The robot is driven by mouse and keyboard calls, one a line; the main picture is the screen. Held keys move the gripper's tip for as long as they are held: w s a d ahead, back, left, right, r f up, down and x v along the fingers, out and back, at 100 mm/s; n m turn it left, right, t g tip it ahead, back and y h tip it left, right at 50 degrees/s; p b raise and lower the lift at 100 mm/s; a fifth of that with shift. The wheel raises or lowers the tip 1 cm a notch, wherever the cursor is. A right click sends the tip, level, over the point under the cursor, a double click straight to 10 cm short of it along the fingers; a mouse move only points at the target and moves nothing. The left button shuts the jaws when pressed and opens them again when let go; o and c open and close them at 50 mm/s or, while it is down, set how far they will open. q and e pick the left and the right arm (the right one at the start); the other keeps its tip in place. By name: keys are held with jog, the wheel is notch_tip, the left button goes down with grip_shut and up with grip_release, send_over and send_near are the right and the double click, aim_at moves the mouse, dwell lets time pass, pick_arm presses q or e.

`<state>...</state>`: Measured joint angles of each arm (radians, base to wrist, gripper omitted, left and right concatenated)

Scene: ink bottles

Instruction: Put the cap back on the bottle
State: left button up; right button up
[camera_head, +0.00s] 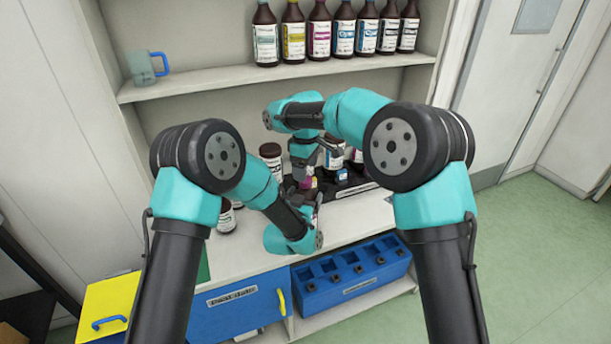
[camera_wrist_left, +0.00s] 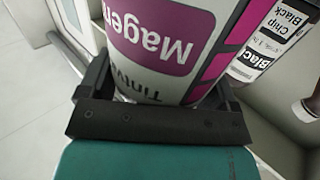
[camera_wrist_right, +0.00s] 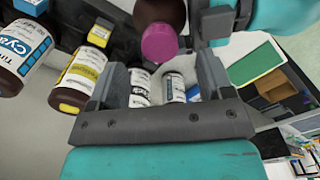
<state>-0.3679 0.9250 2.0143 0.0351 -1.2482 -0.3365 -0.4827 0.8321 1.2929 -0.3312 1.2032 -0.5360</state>
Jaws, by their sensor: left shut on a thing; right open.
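The Magenta bottle (camera_wrist_left: 160,30), dark with a white and magenta label, is held between the fingers of my left gripper (camera_wrist_left: 162,88). In the right wrist view its dark body (camera_wrist_right: 160,10) shows at the top. A magenta cap (camera_wrist_right: 159,43) appears at the bottle's mouth end; I cannot tell whether it is seated. In the head view a magenta spot (camera_head: 309,183) shows between my grippers, partly hidden. My right gripper (camera_wrist_right: 161,75) is open and empty, with the cap just beyond its fingertips. In the head view it is above my left gripper (camera_head: 316,203).
A Cyan bottle (camera_wrist_right: 22,55) and a yellow-labelled bottle (camera_wrist_right: 80,80) stand close by, with more bottles behind my fingers. A shelf (camera_head: 205,80) with several bottles and a mug (camera_head: 141,70) is at the back. A blue rack (camera_head: 350,275) sits below the counter.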

notch_tip(320, 180, up, 8)
dwell(0.4)
pick_arm(q)
jog(key=o, duration=1.5)
jog(key=shift+o, duration=0.2)
jog(key=v, duration=1.7)
jog(key=shift+s, duration=0.2)
jog(key=shift+a, duration=0.15)
